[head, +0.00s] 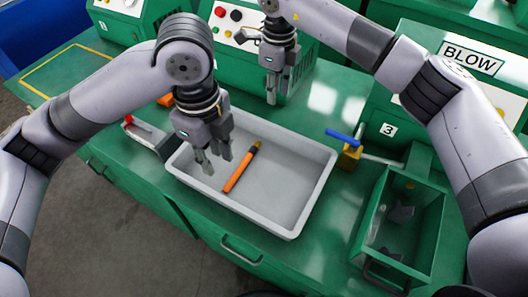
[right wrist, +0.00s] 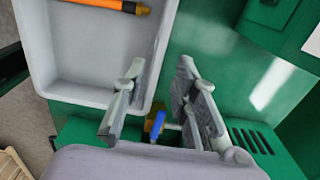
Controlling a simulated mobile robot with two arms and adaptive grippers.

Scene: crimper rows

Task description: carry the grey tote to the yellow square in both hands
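The grey tote (head: 312,194) sits on the green bench in the middle of the head view. An orange tool (head: 240,168) with a dark end lies inside it. My left gripper (head: 216,164) is above the tote's left part, fingers pointing down and apart, with nothing between them. My right gripper (head: 271,98) hangs behind the tote's far side. In the right wrist view its fingers (right wrist: 160,105) are spread and empty, with the tote's wall (right wrist: 158,60) beside the left finger. The yellow square (head: 66,68) is an outline on the bench at far left, partly cut off by my left arm.
A blue-handled valve (head: 343,137) stands close to the tote's right side. A green open bin (head: 441,225) with grey pieces is further right. A vise-like tool with a red knob (head: 129,120) is left of the tote. Green machines line the back. The visible yellow square is bare.

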